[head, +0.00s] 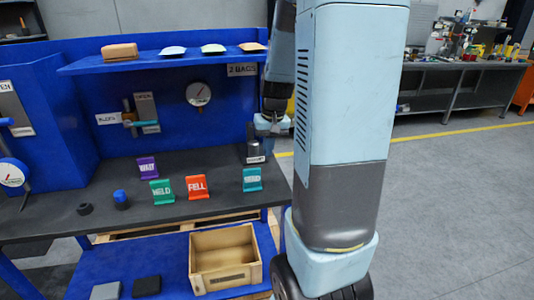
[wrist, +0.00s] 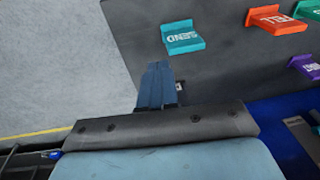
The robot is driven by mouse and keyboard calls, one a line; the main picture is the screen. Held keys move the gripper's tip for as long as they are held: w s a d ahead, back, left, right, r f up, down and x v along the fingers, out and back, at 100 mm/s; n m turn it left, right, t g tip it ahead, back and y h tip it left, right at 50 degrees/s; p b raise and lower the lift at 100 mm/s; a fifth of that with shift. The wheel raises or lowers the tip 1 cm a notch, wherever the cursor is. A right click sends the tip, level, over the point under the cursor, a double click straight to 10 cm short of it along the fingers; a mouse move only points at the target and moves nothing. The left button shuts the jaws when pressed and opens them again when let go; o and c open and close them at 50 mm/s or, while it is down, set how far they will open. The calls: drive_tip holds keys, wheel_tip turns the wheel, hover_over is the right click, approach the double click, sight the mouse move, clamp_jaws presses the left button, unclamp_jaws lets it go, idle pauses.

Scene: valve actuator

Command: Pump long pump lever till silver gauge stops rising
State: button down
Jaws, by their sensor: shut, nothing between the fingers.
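The silver gauge (head: 199,94) is round with a white face. It is on the blue back panel in the head view; its reading is too small to make out. My gripper (head: 256,143) is low over the back right of the dark bench, right of the gauge. Its fingers are shut and empty in the wrist view (wrist: 156,72), pointing toward the teal SEND sign (wrist: 183,38). A partly hidden white label (head: 256,159) is close by the fingers. I cannot make out the long pump lever; my gripper and arm cover part of that area.
A teal-handled valve (head: 146,125) is on the panel by a BLEED label. Purple (head: 147,167), green (head: 161,191) and red (head: 197,187) signs stand on the bench (head: 110,222). A shelf (head: 150,62) with bags is above. A wooden crate (head: 225,282) is below.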

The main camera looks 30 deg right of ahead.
drive_tip(key=s+r, duration=0.2)
drive_tip(key=r, duration=0.2)
drive_tip(key=shift+s+a+r, duration=0.15)
drive_tip(key=shift+s+r, duration=0.2)
drive_tip(key=shift+s, duration=0.05)
drive_tip(key=shift+a, duration=0.1)
idle(0.6)
drive_tip(key=s+a+r+n+t, duration=0.3)
drive_tip(key=s+a+r, duration=0.7)
drive_tip(key=s+a, duration=0.4)
drive_tip(key=shift+s+a+r+n+t+h, duration=0.3)
drive_tip(key=shift+s+a+r+t, duration=0.1)
drive_tip(key=shift+s+t, duration=0.15)
